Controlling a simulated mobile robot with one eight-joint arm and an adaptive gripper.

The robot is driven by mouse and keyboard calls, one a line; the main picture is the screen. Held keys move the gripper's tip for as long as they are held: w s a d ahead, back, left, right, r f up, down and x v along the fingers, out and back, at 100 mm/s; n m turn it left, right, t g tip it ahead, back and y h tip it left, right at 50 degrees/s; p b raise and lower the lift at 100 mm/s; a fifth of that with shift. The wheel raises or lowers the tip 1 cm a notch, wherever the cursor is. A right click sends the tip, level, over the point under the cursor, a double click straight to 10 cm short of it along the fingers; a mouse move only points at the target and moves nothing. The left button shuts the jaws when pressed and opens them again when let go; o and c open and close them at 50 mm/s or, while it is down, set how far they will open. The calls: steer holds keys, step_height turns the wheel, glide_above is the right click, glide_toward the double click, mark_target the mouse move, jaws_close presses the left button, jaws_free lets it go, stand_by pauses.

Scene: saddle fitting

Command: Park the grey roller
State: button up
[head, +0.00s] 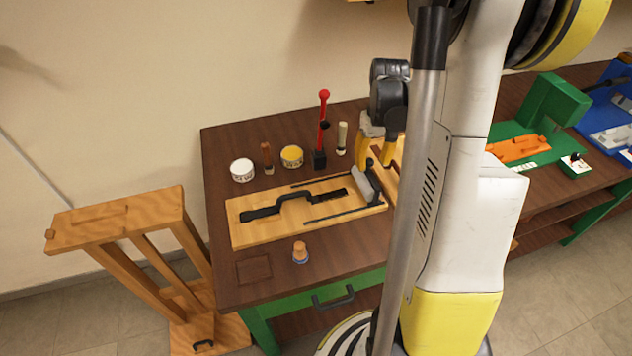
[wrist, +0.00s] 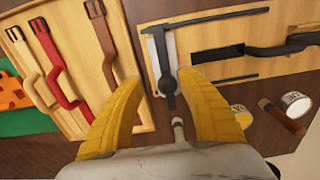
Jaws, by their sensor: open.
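The grey roller (head: 362,187) is at the right end of a light wooden board (head: 240,236), with its black frame and handle beside it. In the wrist view the pale roller (wrist: 181,52) shows behind its black frame, and the dark handle points toward me. My gripper (head: 379,160) is over the board's right end, close to the roller. In the wrist view its yellow fingers (wrist: 158,82) are spread, with the handle between them and nothing gripped. My arm hides part of the board's right side in the head view.
A black strap-like piece (head: 295,202) lies on the board between two thin black rails. Behind stand two tins (head: 242,170), brushes and a red-handled tool (head: 323,130). A cork-topped jar (head: 300,252) stands in front. A board with colored straps (wrist: 60,85) is left in the wrist view.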

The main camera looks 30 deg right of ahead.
steer(key=shift+r+p, duration=1.9)
steer(key=shift+r, duration=0.95)
